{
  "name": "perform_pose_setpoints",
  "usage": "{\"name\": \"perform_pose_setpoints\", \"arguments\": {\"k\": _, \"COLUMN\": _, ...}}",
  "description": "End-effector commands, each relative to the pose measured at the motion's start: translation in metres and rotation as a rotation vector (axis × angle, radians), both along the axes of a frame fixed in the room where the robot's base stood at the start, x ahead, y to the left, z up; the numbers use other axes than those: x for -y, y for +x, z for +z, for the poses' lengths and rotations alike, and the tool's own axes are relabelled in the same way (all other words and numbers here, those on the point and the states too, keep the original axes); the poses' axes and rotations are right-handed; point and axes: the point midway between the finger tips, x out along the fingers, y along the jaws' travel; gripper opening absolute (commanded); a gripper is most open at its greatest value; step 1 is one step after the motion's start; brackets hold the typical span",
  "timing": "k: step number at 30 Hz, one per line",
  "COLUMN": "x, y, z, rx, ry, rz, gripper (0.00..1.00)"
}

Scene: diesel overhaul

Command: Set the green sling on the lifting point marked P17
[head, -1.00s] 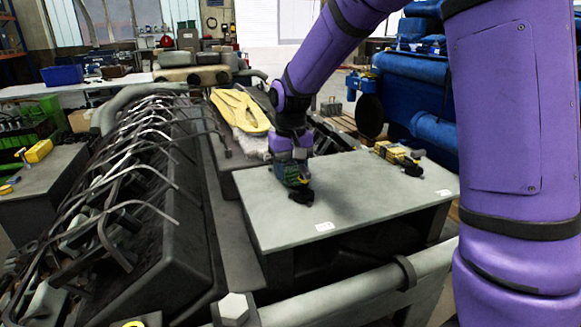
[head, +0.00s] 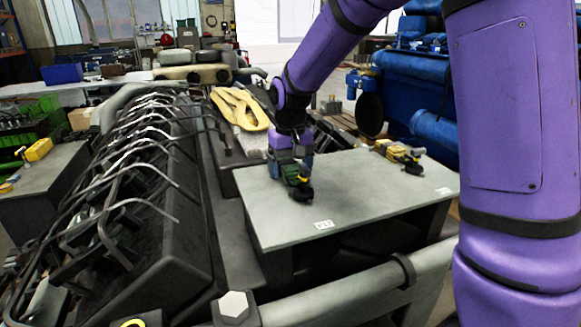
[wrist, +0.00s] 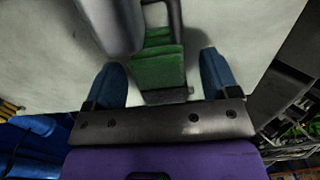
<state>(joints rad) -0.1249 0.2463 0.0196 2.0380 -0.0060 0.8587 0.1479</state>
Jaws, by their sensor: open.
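The green sling (head: 299,190) stands on the grey top plate, with a dark shackle or hook at its near end, close to the plate's left front corner. A small white label (head: 323,224), which seems to read P17, lies on the plate just in front of it. My gripper (head: 291,172) is right above and behind the sling. In the wrist view, the green sling (wrist: 158,68) lies between the two blue fingers, with gaps on both sides. The gripper (wrist: 162,82) is open. The sling's lower contact with the plate is partly hidden.
A yellow sling (head: 388,148) with a dark shackle lies at the plate's far right, near a second white label (head: 444,191). A row of bent pipes (head: 135,170) stands left. The plate's middle is clear.

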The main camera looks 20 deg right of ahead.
Motion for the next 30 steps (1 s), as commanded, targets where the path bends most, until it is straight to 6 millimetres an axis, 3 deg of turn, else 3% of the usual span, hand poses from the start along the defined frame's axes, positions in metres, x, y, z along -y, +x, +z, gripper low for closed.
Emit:
{"name": "perform_pose_setpoints", "arguments": {"k": 18, "x": 0.0, "y": 0.001, "z": 0.095, "rx": 0.004, "ry": 0.001, "rz": 0.0, "gripper": 0.81}}
{"name": "perform_pose_setpoints", "arguments": {"k": 30, "x": 0.0, "y": 0.0, "z": 0.107, "rx": 0.002, "ry": 0.0, "rz": 0.0, "gripper": 0.81}}
